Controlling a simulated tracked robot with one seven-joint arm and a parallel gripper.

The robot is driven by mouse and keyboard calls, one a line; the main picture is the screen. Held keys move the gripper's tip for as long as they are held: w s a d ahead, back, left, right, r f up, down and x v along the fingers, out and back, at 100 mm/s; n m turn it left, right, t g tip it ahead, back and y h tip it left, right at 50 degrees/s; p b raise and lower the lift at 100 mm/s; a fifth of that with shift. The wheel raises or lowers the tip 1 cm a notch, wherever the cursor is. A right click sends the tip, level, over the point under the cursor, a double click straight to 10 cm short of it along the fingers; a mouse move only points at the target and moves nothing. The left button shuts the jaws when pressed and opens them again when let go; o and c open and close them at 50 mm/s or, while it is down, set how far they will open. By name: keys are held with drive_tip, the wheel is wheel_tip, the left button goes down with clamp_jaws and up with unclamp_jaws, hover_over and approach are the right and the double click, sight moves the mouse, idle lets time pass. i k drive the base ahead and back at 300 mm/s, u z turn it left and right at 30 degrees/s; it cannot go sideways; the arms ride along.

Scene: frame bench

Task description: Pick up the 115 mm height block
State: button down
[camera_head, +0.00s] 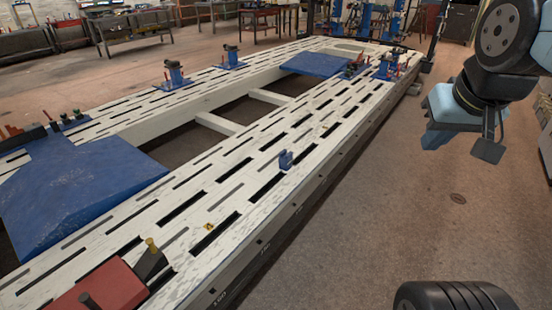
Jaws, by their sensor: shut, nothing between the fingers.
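My gripper (437,139) is at the upper right, over the floor beside the bench.
A red block (105,288) and a dark piece with a yellow knob (150,262) are at the near left. Blue plates (75,190) and several blue clamp stands (174,74) sit on the bench. Slots and an open middle break its top.

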sight(285, 160)
drive_tip(key=u, duration=0.2)
drive_tip(key=i, duration=1.05)
drive_tip(key=u, duration=1.7)
drive_tip(key=k, duration=0.8)
drive_tip(key=z, duration=0.4)
